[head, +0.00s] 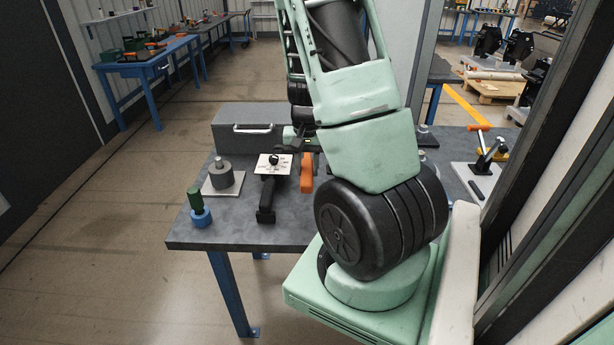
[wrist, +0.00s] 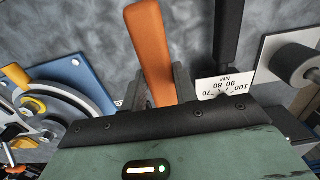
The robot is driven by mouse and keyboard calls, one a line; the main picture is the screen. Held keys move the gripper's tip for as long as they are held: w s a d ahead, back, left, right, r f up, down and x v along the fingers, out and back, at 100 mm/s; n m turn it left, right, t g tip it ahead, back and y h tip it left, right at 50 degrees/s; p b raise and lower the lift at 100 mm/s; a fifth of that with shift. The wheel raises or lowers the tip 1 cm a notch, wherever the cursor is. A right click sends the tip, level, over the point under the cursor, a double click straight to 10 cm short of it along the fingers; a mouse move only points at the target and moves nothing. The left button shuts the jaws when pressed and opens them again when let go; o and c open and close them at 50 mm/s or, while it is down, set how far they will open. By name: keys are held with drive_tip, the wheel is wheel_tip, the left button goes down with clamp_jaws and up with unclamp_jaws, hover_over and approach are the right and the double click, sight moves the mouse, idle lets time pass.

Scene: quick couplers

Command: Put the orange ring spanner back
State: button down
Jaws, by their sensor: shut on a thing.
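The orange ring spanner (wrist: 150,45) shows in the wrist view as a flat orange handle, reaching from between my jaws to the top edge of the picture. My gripper (wrist: 153,88) is shut on it. In the head view the spanner (head: 306,174) points toward the front of the grey table, just right of a black-handled tool. My gripper (head: 297,142) is partly hidden there behind my arm. The spanner's ring end is hidden, and I cannot tell whether the spanner touches the table. No place for it can be made out.
A grey cylinder on a plate (head: 222,178), a green-and-blue piece (head: 199,211) and a grey toolbox (head: 250,125) stand left. An orange-handled clamp (head: 484,152) stands right.

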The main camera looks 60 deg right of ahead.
sight(307, 204)
wheel_tip(307, 204, down, 10)
drive_tip(key=shift+r, duration=0.25)
idle(0.3)
drive_tip(key=shift+f+b, duration=0.2)
drive_tip(key=shift+b, duration=0.15)
drive_tip(key=c, duration=1.1)
unclamp_jaws()
